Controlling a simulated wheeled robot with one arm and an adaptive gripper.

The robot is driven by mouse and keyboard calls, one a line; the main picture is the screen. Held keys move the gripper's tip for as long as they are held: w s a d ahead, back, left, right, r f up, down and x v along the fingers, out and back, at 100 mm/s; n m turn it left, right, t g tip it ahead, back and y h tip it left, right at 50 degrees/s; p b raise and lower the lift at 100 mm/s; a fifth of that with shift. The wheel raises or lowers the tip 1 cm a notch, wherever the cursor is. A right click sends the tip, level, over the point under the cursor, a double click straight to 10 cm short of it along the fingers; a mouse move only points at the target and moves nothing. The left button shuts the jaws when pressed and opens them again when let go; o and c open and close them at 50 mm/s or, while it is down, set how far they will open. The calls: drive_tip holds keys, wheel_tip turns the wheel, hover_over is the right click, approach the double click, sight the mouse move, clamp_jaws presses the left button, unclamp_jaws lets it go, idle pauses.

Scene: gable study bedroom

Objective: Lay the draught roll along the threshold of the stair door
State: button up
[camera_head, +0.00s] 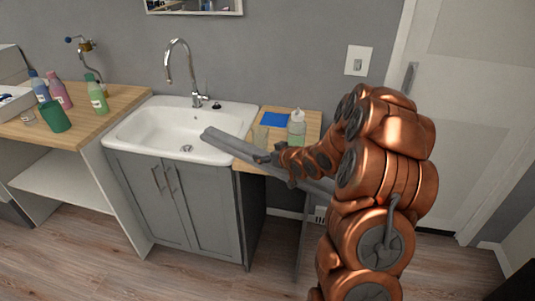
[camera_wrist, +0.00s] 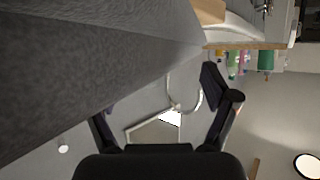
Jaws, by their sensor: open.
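The draught roll (camera_head: 228,144) is a long grey bar. In the head view it slants from above the sink's right rim, past my gripper (camera_head: 262,158), and its right part runs behind my arm. In the wrist view a large grey surface, likely the roll (camera_wrist: 80,65), fills the upper left, very close. My gripper also shows there (camera_wrist: 165,120), with its dark fingers spread apart. I cannot tell whether the roll touches the fingers or rests on the worktop. A white door (camera_head: 470,120) with a grey handle stands shut at the right; its threshold is partly hidden by my arm.
A white sink (camera_head: 165,128) with a tall tap sits on a grey cabinet (camera_head: 185,195). A soap bottle (camera_head: 297,128) and blue cloth (camera_head: 275,120) are on the right worktop (camera_head: 312,120). Several bottles and a green cup (camera_head: 54,117) stand left. Wooden floor (camera_head: 420,262) before the door looks clear.

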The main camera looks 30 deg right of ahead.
drive_tip(key=b+v, duration=0.1)
drive_tip(key=v, duration=0.9)
drive_tip(key=shift+s+d+r, duration=0.1)
drive_tip(key=shift+s+r, duration=0.05)
drive_tip(key=shift+r, duration=0.05)
drive_tip(key=shift+s+r, duration=0.25)
drive_tip(key=shift+s, duration=0.3)
